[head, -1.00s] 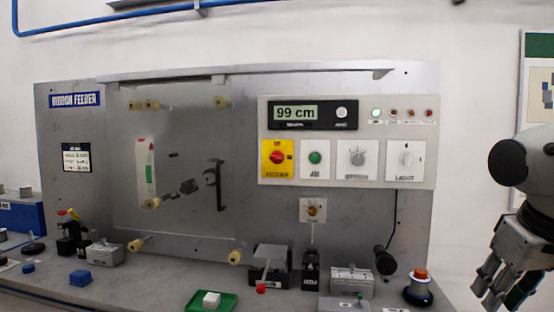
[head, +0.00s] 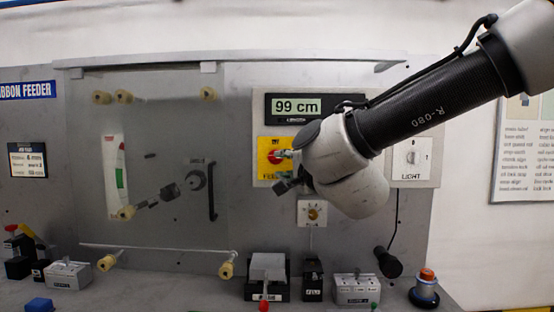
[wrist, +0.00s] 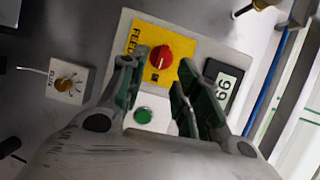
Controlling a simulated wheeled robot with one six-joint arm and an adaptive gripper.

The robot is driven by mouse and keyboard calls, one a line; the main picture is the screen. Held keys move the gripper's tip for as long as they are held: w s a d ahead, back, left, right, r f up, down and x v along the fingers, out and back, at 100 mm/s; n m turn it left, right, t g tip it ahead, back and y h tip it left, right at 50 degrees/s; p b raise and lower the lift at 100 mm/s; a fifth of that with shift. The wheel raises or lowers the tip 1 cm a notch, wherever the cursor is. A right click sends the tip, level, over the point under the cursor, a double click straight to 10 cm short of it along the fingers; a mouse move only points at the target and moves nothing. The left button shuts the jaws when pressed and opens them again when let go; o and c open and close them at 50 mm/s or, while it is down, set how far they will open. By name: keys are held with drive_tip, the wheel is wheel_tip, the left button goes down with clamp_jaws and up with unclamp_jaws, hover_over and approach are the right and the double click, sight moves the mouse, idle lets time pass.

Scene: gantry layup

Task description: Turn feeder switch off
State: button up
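The feeder switch is a red rotary knob (wrist: 160,56) on a yellow plate (wrist: 172,76) marked FEED in the wrist view. In the head view the knob (head: 274,157) shows at the left of the control panel, partly covered by my gripper (head: 282,165). In the wrist view my gripper (wrist: 157,76) is open and empty, with green-padded fingers spread on either side of the line to the knob. The knob shows beyond the fingertips; I cannot tell how far apart they are. The knob's exact pointer angle is hard to read.
A green button (wrist: 144,115) sits beside the yellow plate, between the fingers in the wrist view. The display (head: 297,106) reads 99 cm. The light switch (head: 412,155) is at right. A smaller brass-coloured switch (head: 314,214) sits below the panel.

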sight(277, 158)
drive_tip(key=x, duration=0.7)
drive_tip(key=shift+w+r, duration=0.3)
drive_tip(key=shift+w, duration=0.15)
drive_tip(key=shift+c, duration=0.2)
drive_tip(key=shift+d, duration=0.1)
clamp_jaws()
